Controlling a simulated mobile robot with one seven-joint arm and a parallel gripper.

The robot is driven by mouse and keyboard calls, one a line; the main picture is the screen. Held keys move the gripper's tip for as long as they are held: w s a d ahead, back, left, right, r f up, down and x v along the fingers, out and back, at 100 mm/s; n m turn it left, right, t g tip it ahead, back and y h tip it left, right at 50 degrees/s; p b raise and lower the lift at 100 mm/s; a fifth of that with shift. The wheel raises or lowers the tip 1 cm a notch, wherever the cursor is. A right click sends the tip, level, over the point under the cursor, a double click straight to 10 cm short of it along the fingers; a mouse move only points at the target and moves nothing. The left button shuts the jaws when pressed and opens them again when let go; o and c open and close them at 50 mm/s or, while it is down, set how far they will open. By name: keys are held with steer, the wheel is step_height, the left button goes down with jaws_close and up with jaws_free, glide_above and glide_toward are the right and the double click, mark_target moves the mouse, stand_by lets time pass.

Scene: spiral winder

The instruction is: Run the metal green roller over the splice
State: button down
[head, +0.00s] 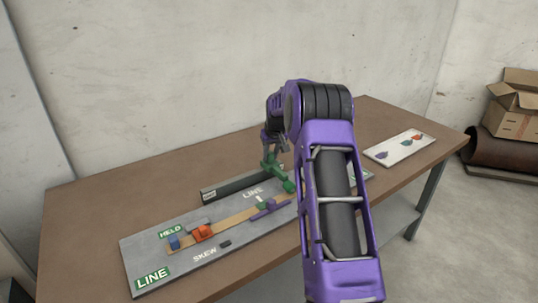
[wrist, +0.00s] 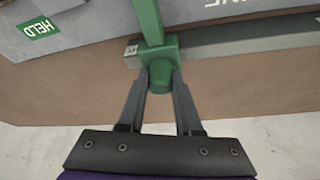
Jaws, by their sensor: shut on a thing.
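My gripper (head: 272,156) is shut on the metal green roller (head: 272,168). It also shows in the wrist view, with both fingers of the gripper (wrist: 161,82) against the sides of the green roller's stubby end (wrist: 161,68). A green arm of the roller runs toward the board, and its far end is out of the wrist view. In the head view the roller is over the back part of the grey board (head: 150,243). I cannot make out the splice clearly.
A dark bar (head: 235,186) lies along the board's back edge. A white panel (head: 400,148) lies at the table's right. Cardboard boxes (head: 512,118) stand beyond.

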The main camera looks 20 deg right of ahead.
steer(key=c, duration=0.7)
jaws_free()
steer(key=shift+d, duration=0.45)
steer(key=shift+o, duration=0.5)
steer(key=shift+a, duration=0.15)
steer(key=shift+r, duration=0.1)
steer(key=p+v, duration=0.1)
steer(key=v, duration=1.6)
steer(key=shift+a+r, duration=0.1)
